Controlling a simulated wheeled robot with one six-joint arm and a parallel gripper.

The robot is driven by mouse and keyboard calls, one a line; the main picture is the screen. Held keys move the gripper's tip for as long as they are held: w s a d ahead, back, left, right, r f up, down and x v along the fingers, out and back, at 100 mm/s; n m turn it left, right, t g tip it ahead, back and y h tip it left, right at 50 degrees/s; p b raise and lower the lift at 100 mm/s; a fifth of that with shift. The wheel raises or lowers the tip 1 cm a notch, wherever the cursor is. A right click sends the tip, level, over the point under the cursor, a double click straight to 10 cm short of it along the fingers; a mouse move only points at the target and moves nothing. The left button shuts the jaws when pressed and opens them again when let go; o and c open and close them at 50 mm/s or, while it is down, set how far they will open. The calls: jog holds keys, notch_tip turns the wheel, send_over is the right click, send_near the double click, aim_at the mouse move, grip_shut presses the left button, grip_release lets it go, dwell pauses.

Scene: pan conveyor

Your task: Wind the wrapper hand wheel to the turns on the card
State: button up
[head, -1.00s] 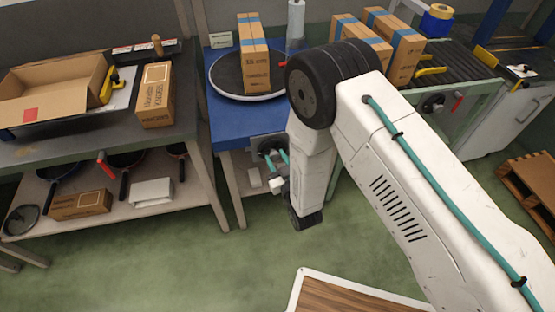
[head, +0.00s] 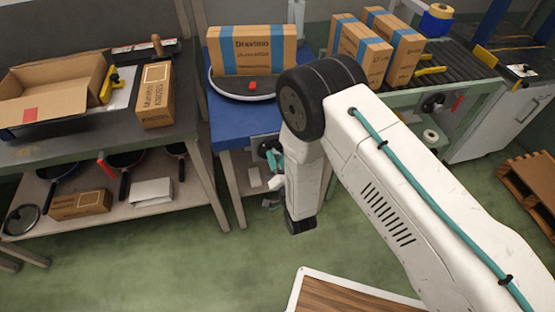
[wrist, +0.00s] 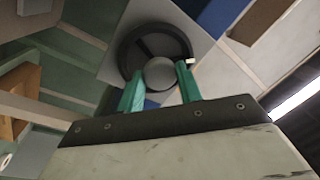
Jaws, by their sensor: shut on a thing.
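The wrapper hand wheel (wrist: 127,52) is a dark ring on a grey plate in the wrist view. In the head view the wheel (head: 264,147) is on the front of the blue wrapper table and partly hidden by my arm. My gripper (wrist: 158,75) has its teal fingers on either side of the wheel's round grey knob (wrist: 160,74), shut on it. The wrapper's dark round turntable (head: 225,87) carries a brown carton (head: 252,50) with blue bands, its broad face toward me. A red mark (head: 252,85) shows on the turntable's front. No turns card is readable.
A bench (head: 60,150) with an open box and a carton stands left, pans on its shelf. A roller conveyor (head: 460,68) with banded cartons is at right. A pallet (head: 530,180) lies far right. Green floor is clear in front of the wrapper.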

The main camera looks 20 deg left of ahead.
jog(key=m+h, duration=0.1)
jog(key=m, duration=0.8)
jog(key=m+t+h, duration=0.1)
jog(key=m+h, duration=0.1)
jog(key=m, duration=0.7)
jog(key=m+h, duration=0.1)
jog(key=m, duration=0.8)
jog(key=shift+s+a, duration=0.1)
jog(key=shift+a, duration=0.2)
jog(key=shift+m, duration=0.3)
jog(key=o, duration=1)
jog(key=v, duration=0.7)
jog(key=shift+s+d+f, duration=0.1)
jog(key=shift+s, duration=0.3)
